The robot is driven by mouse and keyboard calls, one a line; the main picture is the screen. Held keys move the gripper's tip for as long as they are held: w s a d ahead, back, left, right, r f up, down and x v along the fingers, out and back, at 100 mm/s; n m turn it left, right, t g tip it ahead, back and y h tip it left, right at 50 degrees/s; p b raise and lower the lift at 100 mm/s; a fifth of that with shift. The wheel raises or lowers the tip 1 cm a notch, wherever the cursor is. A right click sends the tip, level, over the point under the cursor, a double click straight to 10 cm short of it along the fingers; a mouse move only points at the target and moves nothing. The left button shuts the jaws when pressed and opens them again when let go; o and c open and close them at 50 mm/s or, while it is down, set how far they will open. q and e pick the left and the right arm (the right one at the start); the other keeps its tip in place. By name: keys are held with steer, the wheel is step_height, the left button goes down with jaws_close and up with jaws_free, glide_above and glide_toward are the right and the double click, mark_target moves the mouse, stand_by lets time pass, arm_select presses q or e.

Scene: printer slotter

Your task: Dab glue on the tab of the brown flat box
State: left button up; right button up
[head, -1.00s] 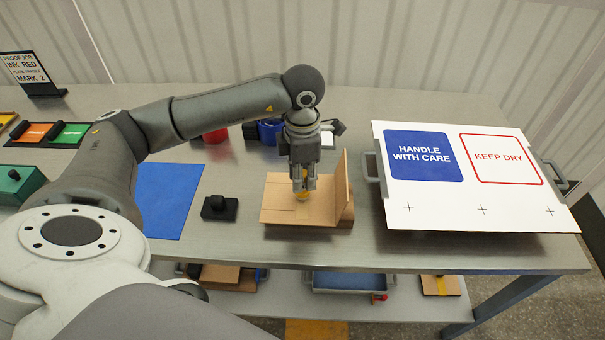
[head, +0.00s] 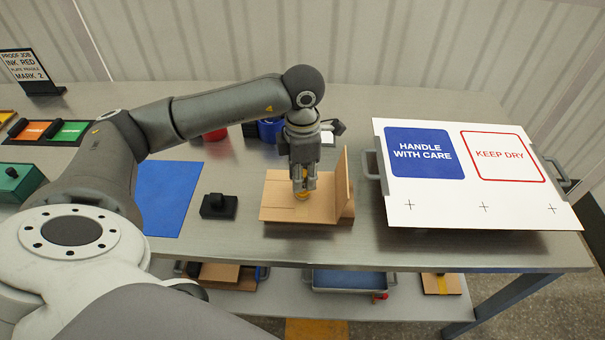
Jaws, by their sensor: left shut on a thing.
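The brown flat box (head: 325,208) lies on the metal table, with one brown panel (head: 342,178) standing upright at its right side. My left gripper (head: 303,183) points straight down over the left part of the box. It is shut on a small yellow thing (head: 302,195), perhaps the glue bottle, mostly hidden between the fingers. The yellow thing is at or just above the cardboard; I cannot tell if it touches. No glue is visible on the cardboard. My right gripper is not in view.
A black stamp-like block (head: 219,206) and a blue mat (head: 168,197) lie to the left. A white board (head: 480,207) with printed labels sits at the right. Blue (head: 270,130) and red (head: 215,134) containers stand behind the arm. Bare table lies between box and board.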

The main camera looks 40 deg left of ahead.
arm_select(q)
steer(key=shift+f+b, duration=0.1)
steer(key=shift+b, duration=0.2)
stand_by(1.2)
steer(key=shift+r+p, duration=2)
steer(key=shift+r, duration=1.6)
